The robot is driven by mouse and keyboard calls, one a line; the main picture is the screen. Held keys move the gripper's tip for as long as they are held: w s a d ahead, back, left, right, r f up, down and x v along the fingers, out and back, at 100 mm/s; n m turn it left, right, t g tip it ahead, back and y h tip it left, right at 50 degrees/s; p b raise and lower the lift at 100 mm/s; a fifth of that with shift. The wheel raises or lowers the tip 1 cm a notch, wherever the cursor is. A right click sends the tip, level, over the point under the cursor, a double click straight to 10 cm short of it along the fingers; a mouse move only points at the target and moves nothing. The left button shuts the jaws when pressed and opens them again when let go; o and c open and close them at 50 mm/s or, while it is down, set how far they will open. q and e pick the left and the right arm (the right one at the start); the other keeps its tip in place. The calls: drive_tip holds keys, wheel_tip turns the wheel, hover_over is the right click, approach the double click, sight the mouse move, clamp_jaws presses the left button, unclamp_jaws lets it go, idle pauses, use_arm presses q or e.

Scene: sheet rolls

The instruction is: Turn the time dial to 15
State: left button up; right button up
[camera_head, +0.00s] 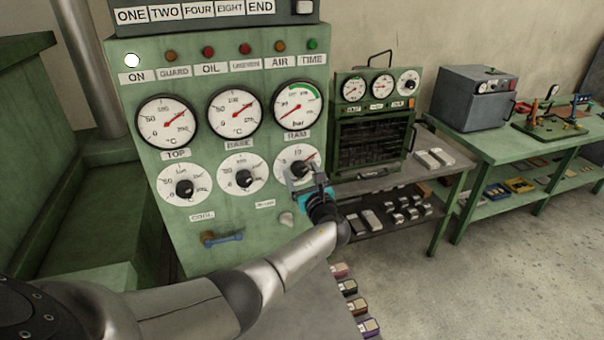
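A green control panel (220,220) faces me. Its lower row has three white dials with black knobs. The right dial (284,158), in the column under the TIME lamp (312,44), is the likely time dial. Its label is hidden and its scale is partly covered. My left gripper (297,172) is at this dial, over its black knob (301,167). The fingers overlap the knob's lower part. I cannot tell whether they close on it or only touch it. The pointer's exact reading is too small to tell. My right gripper is out of view.
The left dial (166,187) and middle dial (226,180) sit beside it, below three round gauges. A blue-handled lever (222,238) and a small pale knob (286,219) are lower down. A small green oven (368,143) and a bench (510,140) stand to the right.

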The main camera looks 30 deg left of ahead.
use_arm(q)
drive_tip(key=shift+d, duration=0.1)
drive_tip(key=v, duration=1.5)
drive_tip(key=shift+b, duration=0.3)
drive_tip(key=shift+s+d, duration=0.1)
